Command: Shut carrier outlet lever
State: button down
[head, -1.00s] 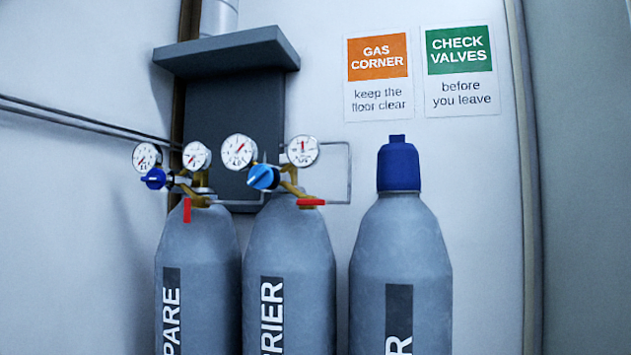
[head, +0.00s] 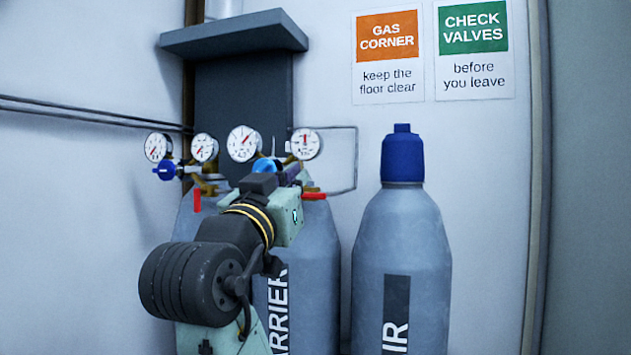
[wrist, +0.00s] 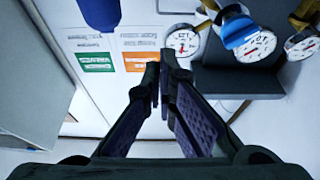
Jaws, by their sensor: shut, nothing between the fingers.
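The carrier cylinder (head: 318,260) is grey, upright and partly behind my arm. Its red outlet lever (head: 314,196) sticks out sideways to the right, nearly level, below the right gauge (head: 305,144). My arm hides the middle of the carrier's regulator. The blue regulator knob (head: 266,166) shows just above my wrist, and also in the wrist view (wrist: 240,30). My gripper (head: 294,174) is in front of the regulator, near and above the lever in the picture; I cannot tell the depth gap. In the wrist view its fingertips (wrist: 163,77) are together and empty. The lever cannot be made out there.
The spare cylinder, mostly hidden by my arm, has a red lever (head: 197,200) hanging down on the left. A blue-capped air cylinder (head: 402,245) stands right of the carrier. A dark grey hood (head: 235,35) and panel are behind, with thin pipes along the wall.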

jog(key=shift+w, duration=0.1)
notch_tip(320, 180, up, 3)
jog(key=p, duration=0.4)
send_over(312, 196)
jog(key=s, duration=0.3)
jog(key=shift+w+d+f+p, duration=0.15)
jog(key=shift+f+p, duration=0.1)
jog(key=shift+f, duration=0.7)
jog(key=shift+w+d+f+p, duration=0.15)
jog(key=shift+f+p, duration=0.05)
jog(key=shift+f, duration=0.75)
